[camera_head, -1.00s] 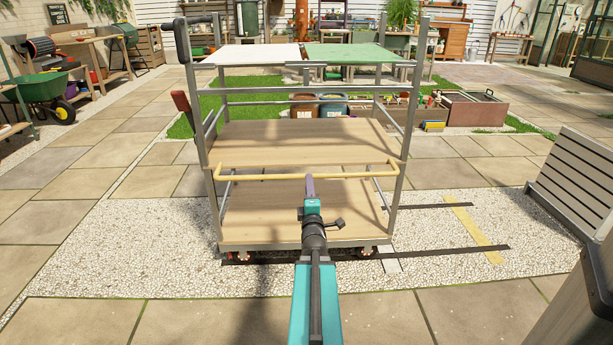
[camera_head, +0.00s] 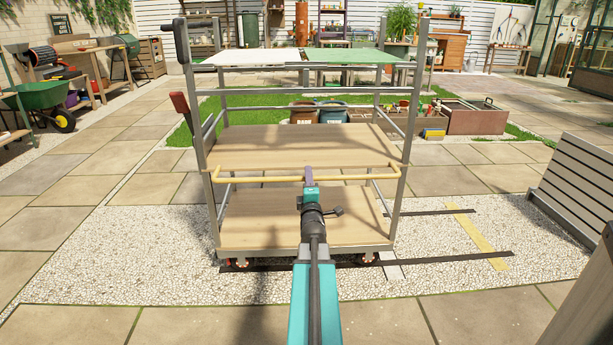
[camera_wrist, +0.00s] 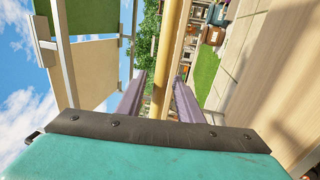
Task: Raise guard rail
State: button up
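The guard rail is a yellow bar (camera_head: 258,180) across the front of the cart (camera_head: 205,150), just below its middle wooden shelf, with its ends bent back toward the side posts. In the head view my gripper (camera_head: 309,173) is at the middle of the rail, its fingers mostly hidden behind my wrist. In the wrist view my purple fingers (camera_wrist: 160,90) are apart, with the yellow rail (camera_wrist: 170,50) running between them. Gaps show beside the rail, so the gripper is open around it and not clamped.
The lower shelf (camera_head: 350,220) is empty and the middle shelf (camera_head: 290,145) is bare. White and green panels lie on top. A slatted bench (camera_head: 575,185) stands at the right on the gravel (camera_head: 120,270). Dark strips run on the gravel beside the cart.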

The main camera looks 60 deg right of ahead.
jog(key=shift+b+x, duration=0.4)
jog(key=shift+x, duration=1.45)
grip_shut()
jog(key=shift+w+r, duration=0.1)
